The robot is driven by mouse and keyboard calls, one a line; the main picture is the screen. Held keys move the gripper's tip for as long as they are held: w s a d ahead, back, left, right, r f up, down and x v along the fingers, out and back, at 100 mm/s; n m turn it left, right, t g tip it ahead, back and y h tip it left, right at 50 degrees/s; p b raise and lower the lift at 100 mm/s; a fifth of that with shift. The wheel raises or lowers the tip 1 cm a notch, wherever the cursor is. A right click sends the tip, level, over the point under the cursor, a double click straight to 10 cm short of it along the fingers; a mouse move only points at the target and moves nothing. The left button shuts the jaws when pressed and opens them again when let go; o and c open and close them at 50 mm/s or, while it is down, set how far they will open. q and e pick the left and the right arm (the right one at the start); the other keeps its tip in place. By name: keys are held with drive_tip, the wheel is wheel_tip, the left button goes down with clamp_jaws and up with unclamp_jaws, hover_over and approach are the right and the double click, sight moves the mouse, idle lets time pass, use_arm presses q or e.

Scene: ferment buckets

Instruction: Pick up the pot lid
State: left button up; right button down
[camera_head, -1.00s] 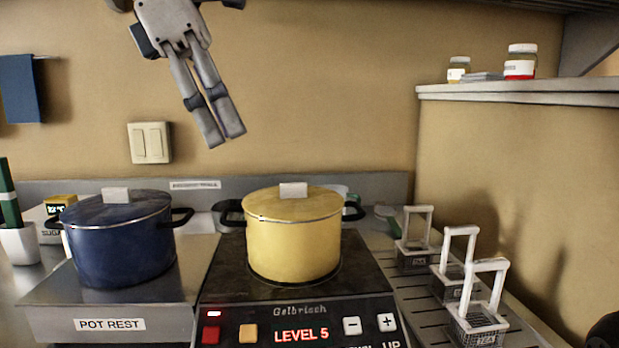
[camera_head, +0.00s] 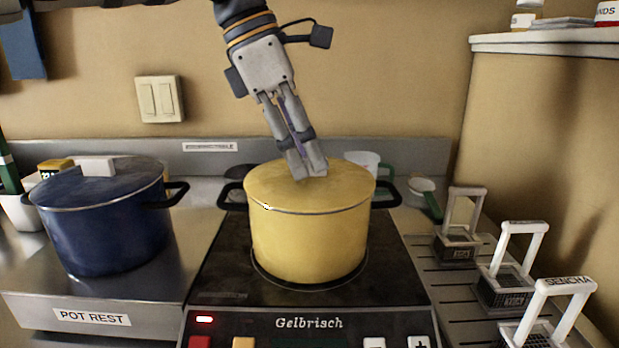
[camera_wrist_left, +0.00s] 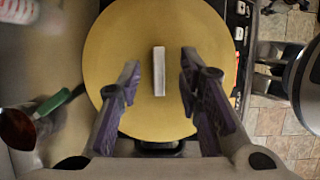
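The yellow pot (camera_head: 308,240) stands on the hot plate with its yellow lid (camera_head: 275,182) on. In the left wrist view the round lid (camera_wrist_left: 115,50) fills the middle, with a pale bar handle (camera_wrist_left: 159,72) at its centre. My left gripper (camera_head: 306,172) points down over the lid; it hides the handle in the head view. In the left wrist view its fingers (camera_wrist_left: 160,68) are apart, one on each side of the handle, with gaps showing. I cannot tell how far the tips are above the lid. My right gripper is not in view.
A blue pot (camera_head: 108,232) with its own lid (camera_head: 97,185) stands on the pot rest (camera_head: 30,305) at left. The hot plate (camera_head: 215,275) is under the yellow pot. A white mug (camera_head: 362,160) is behind the pot.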

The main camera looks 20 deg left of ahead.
use_arm(q)
drive_tip(key=shift+w+d+f, duration=0.1)
drive_tip(key=shift+f, duration=0.15)
clamp_jaws()
